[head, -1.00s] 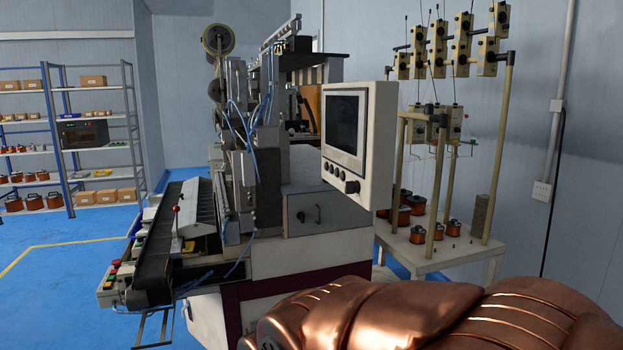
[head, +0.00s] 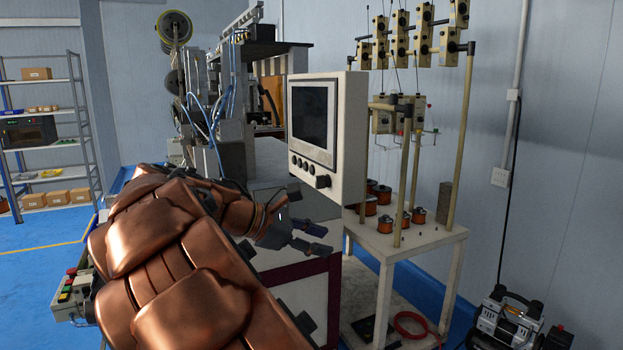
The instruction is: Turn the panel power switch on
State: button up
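The control panel (head: 352,130) is a light box with a dark screen. A row of small dark knobs runs under the screen. A larger black rotary switch (head: 322,181) sits at the lower right end of that row; its setting is too small to read. My gripper (head: 322,239) is below the panel, pointing right. Its two fingers are apart with nothing between them. It appears clear of the switch. My copper-coloured arm covers much of the machine at the lower left.
A wire stand with tensioners (head: 463,140) and a white table (head: 400,245) with copper spools stand right of the panel. A compressor (head: 505,320) is on the floor at the lower right. Shelves (head: 45,140) stand far left.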

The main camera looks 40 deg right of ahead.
jog(key=w+d+r+n+h, duration=0.2)
jog(key=w+r, duration=0.2)
jog(key=w, duration=0.1)
jog(key=n+h, duration=0.3)
jog(key=n, duration=0.1)
send_near(316, 177)
jog(key=d, duration=0.1)
jog(key=shift+g, duration=0.4)
jog(key=shift+p+x, duration=0.6)
jog(key=shift+x, duration=3.45)
jog(key=shift+w+f, duration=0.1)
jog(key=shift+f, duration=0.1)
grip_shut()
